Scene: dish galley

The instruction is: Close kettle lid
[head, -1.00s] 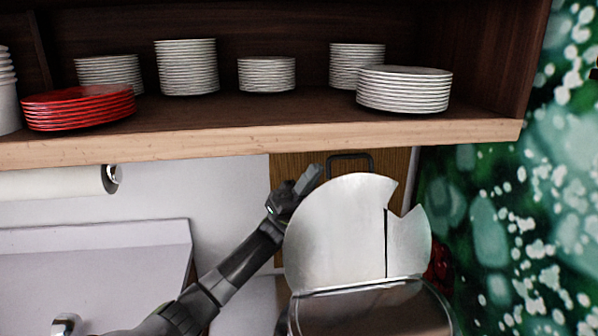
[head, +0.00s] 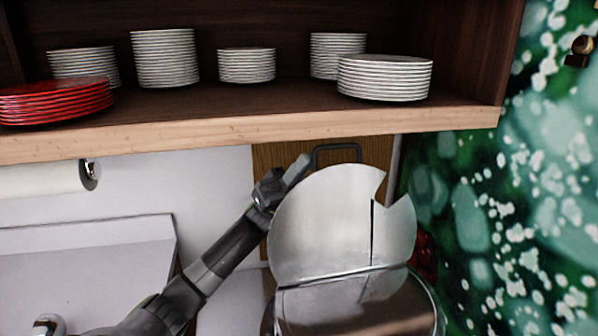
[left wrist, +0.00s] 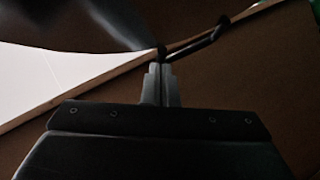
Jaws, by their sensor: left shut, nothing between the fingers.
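The kettle (head: 365,305) is a shiny metal pot at the bottom of the head view. Its lid (head: 320,225) stands open and upright at the back of the rim, a round metal plate with a notch at its upper right. My left gripper (head: 298,165) is at the lid's upper left edge, shut and empty. I cannot tell whether it touches the lid. In the left wrist view, the closed fingers (left wrist: 161,85) point toward a dark handle (left wrist: 200,42), with a dark curved surface at the upper left. My right gripper is not in view.
A wooden shelf (head: 240,124) with stacks of white plates (head: 384,80) and red plates (head: 55,102) hangs above the kettle. A wooden board (head: 270,162) with a dark handle stands behind the lid. A patterned green wall (head: 480,200) is close on the right.

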